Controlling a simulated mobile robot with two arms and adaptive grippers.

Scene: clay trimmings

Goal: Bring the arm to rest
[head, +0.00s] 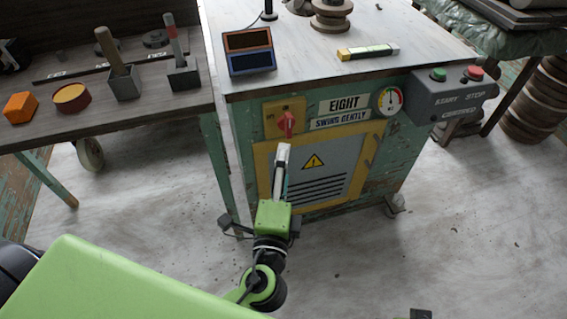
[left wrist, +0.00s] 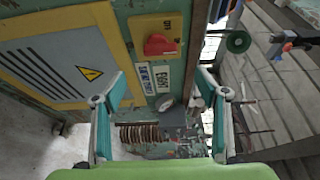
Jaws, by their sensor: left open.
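My left arm reaches up from the bottom of the head view, its green wrist low in front of the machine cabinet. My left gripper (head: 283,150) points at the cabinet front, just below the red rotary knob (head: 287,124) on its yellow plate. In the left wrist view the gripper (left wrist: 160,85) has its two teal-and-grey fingers wide apart, with nothing between them. The red knob (left wrist: 160,44) shows beyond the fingers there, clear of both.
The green cabinet (head: 235,160) carries a gauge (head: 389,101) and a start-stop box (head: 445,97). A wooden bench (head: 140,118) at left holds tools, an orange block (head: 20,108) and a round tin (head: 71,97). Grey floor (head: 350,260) is open at lower right.

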